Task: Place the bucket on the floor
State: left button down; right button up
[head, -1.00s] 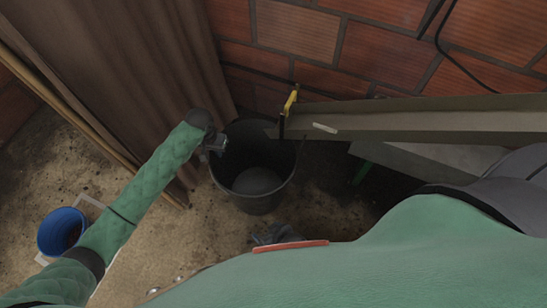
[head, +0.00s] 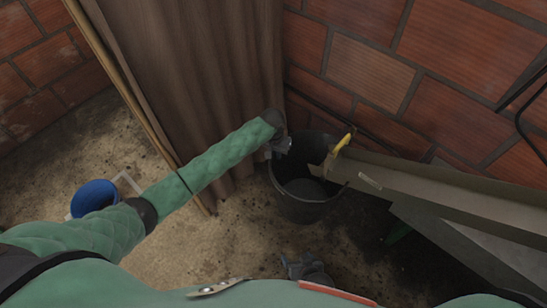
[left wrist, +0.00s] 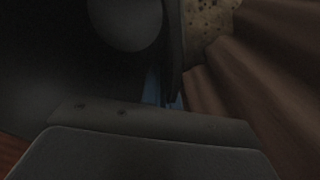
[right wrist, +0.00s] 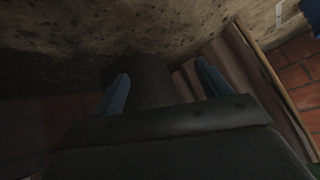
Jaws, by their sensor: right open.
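The black bucket (head: 307,208) is upright under the open end of the metal chute (head: 400,188). From above I cannot tell whether its base touches the floor. My left gripper (head: 281,146) is at the bucket's left rim. In the left wrist view its fingers (left wrist: 164,92) are close together on the bucket wall (left wrist: 172,45). My right gripper (head: 303,262) is low in front of the bucket, apart from it in the head view. In the right wrist view its fingers (right wrist: 160,90) are open, with the dark bucket side (right wrist: 150,75) seen beyond and between them.
A blue bucket (head: 94,196) stands on the floor at the left. A brown curtain (head: 190,80) hangs behind my left arm, with a wooden pole (head: 120,88) beside it. A brick wall (head: 370,70) closes the back.

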pick_arm(q)
jog(key=w+a+f+b, duration=0.1)
jog(key=w+a+f, duration=0.2)
jog(key=f, duration=0.4)
jog(key=shift+w, duration=0.7)
pick_arm(e)
jog(key=w+r+t, duration=0.3)
jog(key=w+r, duration=0.2)
jog(key=w, duration=0.1)
jog(key=shift+a+r, duration=0.4)
jog(key=shift+a, duration=0.05)
pick_arm(q)
jog(key=shift+f, duration=0.1)
pick_arm(e)
jog(key=shift+f, duration=0.15)
pick_arm(q)
jog(key=c, duration=2.1)
grip_release()
jog(key=shift+f, duration=0.1)
jog(key=o, duration=0.4)
pick_arm(e)
jog(key=shift+s+f, duration=0.25)
jog(key=shift+f, duration=0.05)
pick_arm(q)
jog(key=shift+a, duration=0.1)
pick_arm(e)
jog(key=shift+w, duration=0.1)
